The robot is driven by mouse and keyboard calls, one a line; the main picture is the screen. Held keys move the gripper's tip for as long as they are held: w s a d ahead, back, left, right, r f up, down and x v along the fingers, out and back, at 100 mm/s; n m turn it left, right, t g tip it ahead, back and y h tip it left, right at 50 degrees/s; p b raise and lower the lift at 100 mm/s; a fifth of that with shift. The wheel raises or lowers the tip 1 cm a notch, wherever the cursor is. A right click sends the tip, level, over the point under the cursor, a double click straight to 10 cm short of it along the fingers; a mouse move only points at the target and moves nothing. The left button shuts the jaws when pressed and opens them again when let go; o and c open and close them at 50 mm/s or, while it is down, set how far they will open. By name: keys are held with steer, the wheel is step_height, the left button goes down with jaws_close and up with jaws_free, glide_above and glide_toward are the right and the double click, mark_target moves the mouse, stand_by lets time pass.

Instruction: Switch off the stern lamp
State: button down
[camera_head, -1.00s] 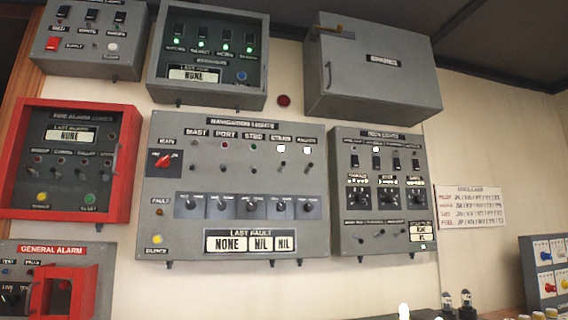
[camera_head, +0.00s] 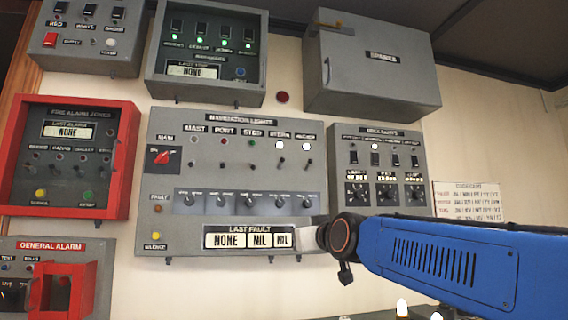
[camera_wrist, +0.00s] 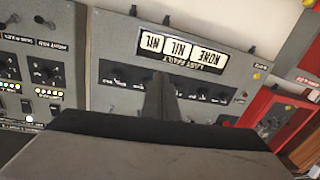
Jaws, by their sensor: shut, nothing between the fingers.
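The navigation lights panel (camera_head: 175,225) is on the wall in the head view. Its stern lamp (camera_head: 279,145) glows white, with the small stern toggle switch (camera_head: 281,163) below it. The toggle's position is too small to tell. In the wrist view the same panel (camera_wrist: 110,98) appears upside down. My gripper (camera_wrist: 161,85) is shut and empty, its dark fingers in front of the panel's row of dimmer knobs. The stern lamp and its switch are hidden behind my wrist there.
The anchor lamp (camera_head: 306,146) is also lit, right beside the stern lamp, with its own toggle (camera_head: 308,165) below. The deck lights panel (camera_head: 400,150) stands close to the right. The red fire alarm box (camera_head: 125,170) juts out on the left.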

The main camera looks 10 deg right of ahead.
mark_target(281, 163)
steer(key=w+r+t, duration=0.2)
steer(key=r+t, duration=0.1)
steer(key=r, duration=0.8)
steer(key=w+r+t+h, duration=0.1)
steer(key=w+r+t, duration=0.2)
steer(key=r, duration=0.9)
steer(key=shift+w+a+m+t, duration=0.2)
steer(key=shift+a+m+t, duration=0.2)
steer(key=shift+a, duration=0.05)
steer(key=shift+w+r, duration=0.25)
steer(key=shift+w, duration=1.3)
steer(key=shift+w+r, duration=0.25)
steer(key=shift+w, duration=1.3)
steer(key=shift+w+r, duration=0.25)
steer(key=shift+w, duration=1.3)
